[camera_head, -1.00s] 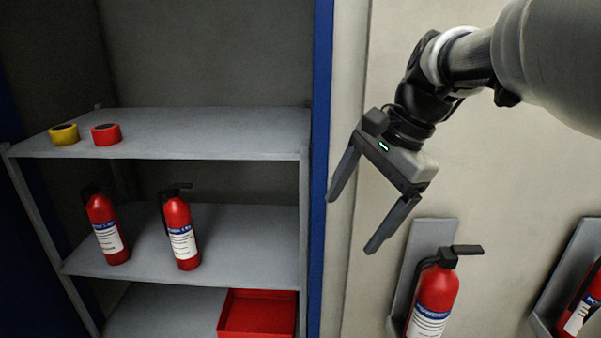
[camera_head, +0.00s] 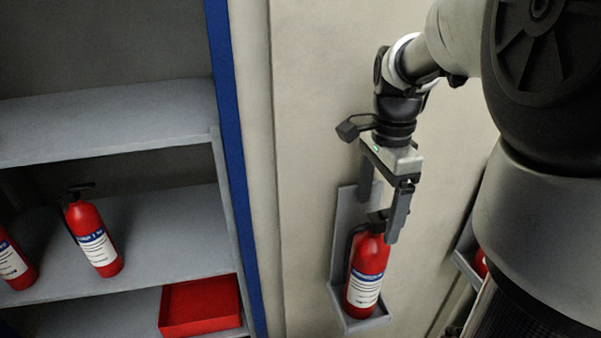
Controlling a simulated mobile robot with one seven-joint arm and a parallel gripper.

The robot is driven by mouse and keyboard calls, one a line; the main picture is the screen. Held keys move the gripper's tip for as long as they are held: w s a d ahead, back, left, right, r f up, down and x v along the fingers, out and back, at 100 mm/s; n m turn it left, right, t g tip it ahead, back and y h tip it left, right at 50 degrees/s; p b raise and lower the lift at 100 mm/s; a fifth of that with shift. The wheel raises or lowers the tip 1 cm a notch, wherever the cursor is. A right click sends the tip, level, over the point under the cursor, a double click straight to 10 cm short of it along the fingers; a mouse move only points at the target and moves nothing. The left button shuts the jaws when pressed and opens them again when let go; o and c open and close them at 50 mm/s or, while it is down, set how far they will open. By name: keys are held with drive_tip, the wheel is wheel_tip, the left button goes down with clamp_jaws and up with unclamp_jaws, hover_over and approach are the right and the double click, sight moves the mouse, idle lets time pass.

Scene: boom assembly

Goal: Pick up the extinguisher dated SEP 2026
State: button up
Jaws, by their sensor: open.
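A red extinguisher (camera_head: 367,272) with a black top and a blue-and-white label stands upright in a grey wall bracket. My gripper (camera_head: 380,220) is open, pointing down, with its fingers at the top of this extinguisher in the picture; I cannot tell whether they touch it. A second extinguisher (camera_head: 92,236) stands on the middle shelf at left, and a third (camera_head: 12,262) is cut off by the left edge. Another extinguisher (camera_head: 480,264) at right is mostly hidden behind my arm. The dates on the labels are too small to read.
A grey shelf unit (camera_head: 170,235) with a blue side post (camera_head: 232,160) stands at left. An open red tray (camera_head: 200,306) lies on its lower shelf. The grey bracket (camera_head: 341,245) is fixed to the pale wall. The upper shelf part in view is bare.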

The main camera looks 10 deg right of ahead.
sight(372, 239)
wheel_tip(372, 239, down, 9)
drive_tip(key=shift+d, duration=0.1)
idle(0.4)
drive_tip(key=shift+c, duration=0.6)
drive_tip(key=c, duration=1.8)
drive_tip(key=shift+w+r, duration=0.1)
drive_tip(key=shift+r, duration=0.05)
clamp_jaws()
drive_tip(key=shift+r, duration=0.1)
